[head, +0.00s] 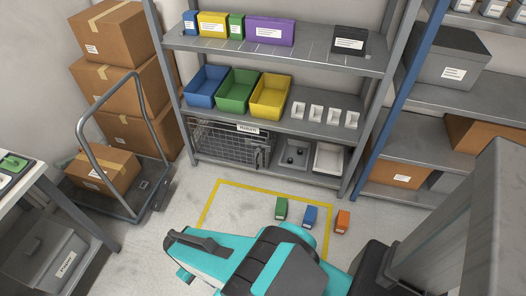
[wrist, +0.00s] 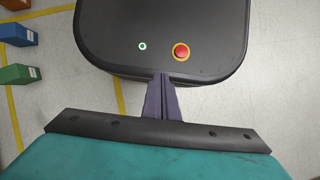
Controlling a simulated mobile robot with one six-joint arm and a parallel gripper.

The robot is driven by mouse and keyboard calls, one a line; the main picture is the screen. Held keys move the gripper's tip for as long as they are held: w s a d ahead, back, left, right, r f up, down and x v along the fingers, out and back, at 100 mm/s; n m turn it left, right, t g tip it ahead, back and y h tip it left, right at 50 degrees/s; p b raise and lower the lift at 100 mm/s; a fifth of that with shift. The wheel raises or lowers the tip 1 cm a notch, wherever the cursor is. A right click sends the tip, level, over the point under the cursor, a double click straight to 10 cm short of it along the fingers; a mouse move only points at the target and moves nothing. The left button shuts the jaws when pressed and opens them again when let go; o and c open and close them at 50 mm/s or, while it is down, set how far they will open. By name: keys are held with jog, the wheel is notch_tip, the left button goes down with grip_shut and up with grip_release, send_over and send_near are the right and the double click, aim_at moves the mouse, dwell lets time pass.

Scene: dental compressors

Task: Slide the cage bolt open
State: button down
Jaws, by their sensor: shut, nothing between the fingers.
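The wire cage (head: 222,146) is a dark mesh box on the lowest tier of the middle grey shelf in the head view, with a white label at its top edge. A dark fitting shows near its right front end, but the bolt is too small to make out, so I cannot tell its position. My gripper (wrist: 162,82) shows in the wrist view with its two dark fingers together and nothing between them. It is well away from the cage, which is not in the wrist view. In the head view my teal arm is low in front of the shelf; the fingertips are not clearly visible there.
Green (head: 281,208), blue (head: 310,216) and orange (head: 342,221) boxes stand on the floor near a yellow floor line (head: 262,187). A grey tray (head: 292,154) is right of the cage. A loaded trolley (head: 126,205) stands left. Floor before the cage is clear.

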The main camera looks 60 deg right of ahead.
jog(key=w+d+f+m+t+y+b, duration=0.1)
jog(key=w+d+f+m+t+b, duration=0.1)
jog(key=w+d+b, duration=0.4)
jog(key=w+d+f+m+t+y+b, duration=0.1)
jog(key=w+d+f+m+t+b, duration=0.2)
jog(key=w, duration=0.5)
jog(key=w+d+m+t+b, duration=0.15)
jog(key=w+d, duration=0.25)
jog(key=d, duration=0.5)
jog(key=w+d+m+t+b, duration=0.1)
jog(key=w+d+b, duration=0.2)
jog(key=d, duration=0.5)
jog(key=d+r+m+t+h+b, duration=0.1)
jog(key=d+r+m+t+b, duration=0.15)
jog(key=d, duration=0.75)
jog(key=d+r+m+t+h+b, duration=0.1)
jog(key=d+b, duration=0.3)
jog(key=d, duration=0.7)
jog(key=s+d+r+m+h+b, duration=0.1)
jog(key=s+d+r, duration=0.1)
jog(key=d, duration=0.4)
jog(key=s+d+r+m+h+b, duration=0.1)
jog(key=s+d+r+b, duration=0.1)
jog(key=s+d, duration=0.3)
jog(key=s+d+r+m+t+h+b, duration=0.1)
jog(key=s+d+b, duration=0.1)
jog(key=d, duration=0.6)
jog(key=shift+s+d+r+h, duration=0.3)
jog(key=shift+s+r, duration=0.1)
jog(key=shift+s, duration=0.4)
